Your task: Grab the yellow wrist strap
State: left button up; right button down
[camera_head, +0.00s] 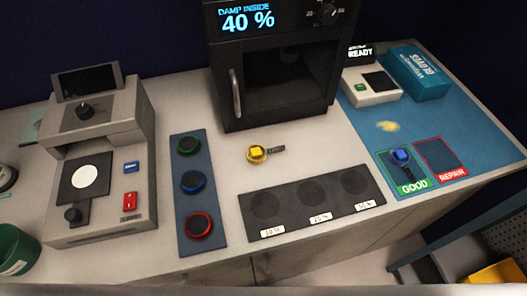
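The yellow wrist strap (257,153) lies on the light bench top in front of the dark chamber. It has a round yellow head with a short dark band pointing right. Nothing touches it. Neither of my grippers shows in the head view.
The dark chamber (229,105) reading "DAMP INSIDE 40 %" stands behind the strap. A black mat (289,221) with round spots lies in front. A panel with green, blue and red rings (190,160) is to the left, beside a grey tester (144,195). A blue strap (400,156) sits on the GOOD area at right.

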aim_at(255, 150)
jog(key=l+u, duration=0.15)
jog(key=l, duration=0.25)
jog(key=k+l+u, duration=0.2)
jog(key=l, duration=0.15)
jog(key=l+u, duration=0.15)
jog(key=l, duration=0.2)
jog(key=k+l+u, duration=0.2)
jog(key=l, duration=0.15)
jog(key=l+u, duration=0.15)
jog(key=l, duration=0.2)
jog(key=k, duration=0.05)
